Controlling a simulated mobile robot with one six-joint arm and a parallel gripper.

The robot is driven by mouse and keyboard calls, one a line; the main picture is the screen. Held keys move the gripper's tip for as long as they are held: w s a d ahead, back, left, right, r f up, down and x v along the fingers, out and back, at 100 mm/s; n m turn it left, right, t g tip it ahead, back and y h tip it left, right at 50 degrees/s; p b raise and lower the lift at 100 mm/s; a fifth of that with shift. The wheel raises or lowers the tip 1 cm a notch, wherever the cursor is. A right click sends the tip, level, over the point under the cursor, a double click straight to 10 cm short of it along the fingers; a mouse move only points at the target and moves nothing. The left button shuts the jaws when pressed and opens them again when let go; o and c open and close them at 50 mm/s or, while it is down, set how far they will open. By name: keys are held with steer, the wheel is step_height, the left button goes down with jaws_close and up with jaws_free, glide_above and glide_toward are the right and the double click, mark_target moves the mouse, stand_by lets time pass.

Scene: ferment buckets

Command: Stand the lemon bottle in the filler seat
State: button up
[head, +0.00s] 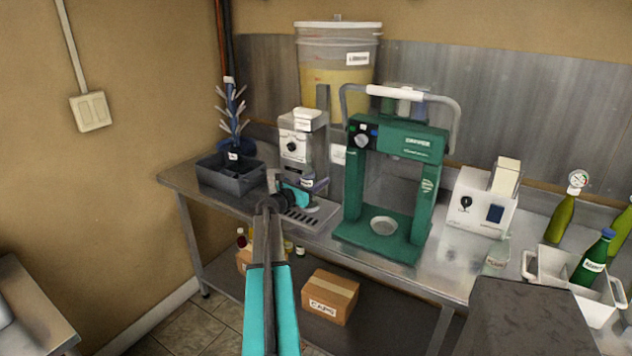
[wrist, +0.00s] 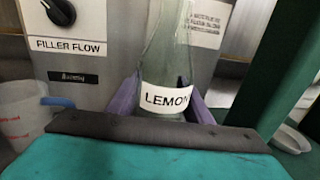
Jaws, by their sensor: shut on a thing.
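The lemon bottle (wrist: 167,60) is clear glass with a white LEMON label and looks upright in the wrist view. My gripper (wrist: 162,108) is shut on it, with a purple finger on each side around label height. The bottle's base is hidden behind my gripper, so I cannot tell whether it touches the seat. In the head view my gripper (head: 308,185) is in front of the grey filler (head: 298,145), above its slotted drip tray (head: 303,219). The filler also shows in the wrist view with a FILLER FLOW plate (wrist: 68,46). The seat itself is not clearly visible.
The green capper (head: 395,180) stands close right of the filler. A dark bin (head: 230,178) and a bottle tree (head: 234,110) are on the left. A large bucket (head: 338,60) stands behind. A white-grey machine (head: 483,203) and green bottles are farther right.

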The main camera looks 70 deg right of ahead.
steer(key=o, duration=1.3)
steer(key=shift+a, duration=0.1)
steer(key=b+v, duration=0.3)
steer(key=v, duration=1)
steer(key=shift+w+a, duration=0.1)
steer(key=shift+a, duration=0.2)
steer(key=v, duration=0.4)
steer(key=s+p+v, duration=0.1)
steer(key=v, duration=0.3)
steer(key=r+v, duration=0.1)
steer(key=v, duration=0.4)
steer(key=shift+s+a+p, duration=0.25)
steer(key=shift+s+p, duration=0.05)
steer(key=shift+s, duration=0.05)
